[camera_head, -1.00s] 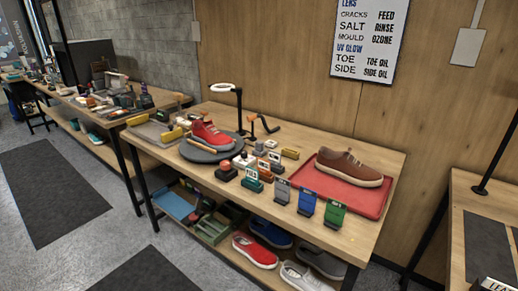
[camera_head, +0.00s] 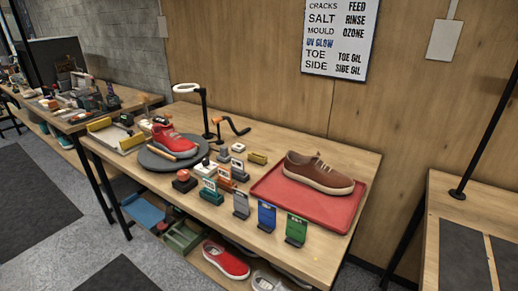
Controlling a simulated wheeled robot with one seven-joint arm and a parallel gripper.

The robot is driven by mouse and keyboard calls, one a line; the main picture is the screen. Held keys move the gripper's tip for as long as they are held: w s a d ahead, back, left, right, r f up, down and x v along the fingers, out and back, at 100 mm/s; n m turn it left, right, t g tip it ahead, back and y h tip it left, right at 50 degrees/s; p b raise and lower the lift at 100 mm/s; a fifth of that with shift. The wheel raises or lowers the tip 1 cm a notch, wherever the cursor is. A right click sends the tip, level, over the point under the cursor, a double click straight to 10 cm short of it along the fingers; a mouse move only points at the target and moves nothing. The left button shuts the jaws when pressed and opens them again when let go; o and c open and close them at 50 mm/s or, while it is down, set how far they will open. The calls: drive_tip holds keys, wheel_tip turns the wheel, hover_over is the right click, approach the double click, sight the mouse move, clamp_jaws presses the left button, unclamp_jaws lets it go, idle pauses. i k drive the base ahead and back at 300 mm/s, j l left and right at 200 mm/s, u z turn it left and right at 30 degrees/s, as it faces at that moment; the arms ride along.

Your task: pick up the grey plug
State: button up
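Several small blocks and plugs stand in the middle of the wooden table. One small grey piece (camera_head: 223,154) is among them, to the right of the round dark turntable (camera_head: 151,160). It may be the grey plug, but it is too small to be sure. A grey card-like block (camera_head: 241,205) stands near the front edge, left of a blue one (camera_head: 266,215) and a green one (camera_head: 296,229). My gripper is not in view.
A red sneaker (camera_head: 172,139) sits on the turntable. A brown shoe (camera_head: 318,173) lies on a red tray (camera_head: 290,207) at the right. Shoes and trays fill the lower shelf. Grey floor (camera_head: 75,245) is open at the left.

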sight(223, 152)
drive_tip(key=i+j+z, duration=0.1)
drive_tip(key=j+z, duration=0.15)
drive_tip(key=j, duration=0.15)
drive_tip(key=i+j+z, duration=0.2)
drive_tip(key=j, duration=0.25)
drive_tip(key=j+z, duration=0.25)
drive_tip(key=j, duration=0.15)
drive_tip(key=j+z, duration=0.15)
drive_tip(key=j, duration=1.8)
drive_tip(key=j+z, duration=0.15)
drive_tip(key=j, duration=1.8)
